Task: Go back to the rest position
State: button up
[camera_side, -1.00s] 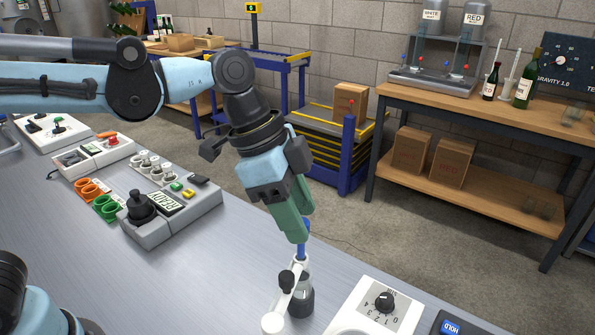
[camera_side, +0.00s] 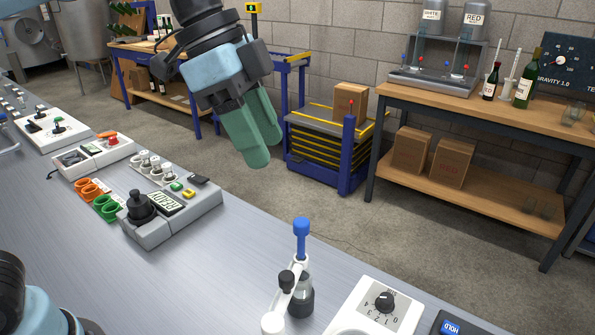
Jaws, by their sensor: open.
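My gripper (camera_side: 262,150) is a light blue body with green fingers. It hangs tilted in the air at the upper middle, well above and to the left of the blue-topped valve (camera_side: 301,227). Nothing shows between its fingers, and it touches nothing. The valve stands upright on the grey bench (camera_side: 200,281), with a white arm and a dark round base. Most of my arm is out of the picture at the top.
A grey control box (camera_side: 172,222) reading READY stands left of centre. White panels with switches (camera_side: 92,155) lie behind it. A white dial panel (camera_side: 375,309) is at the front right. A wooden table (camera_side: 470,110) with bottles stands at the back right.

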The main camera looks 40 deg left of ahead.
dwell(0.3)
jog(key=s+a+f+n+t+y, duration=0.1)
jog(key=a+f+n+t+y, duration=0.3)
jog(key=a+f+n, duration=0.9)
notch_tip(320, 180, down, 3)
jog(key=a+t, duration=0.1)
jog(key=a, duration=0.2)
jog(key=shift+s+f, duration=0.15)
jog(key=shift+s, duration=0.25)
jog(key=shift+d, duration=0.1)
jog(key=shift+c, duration=0.2)
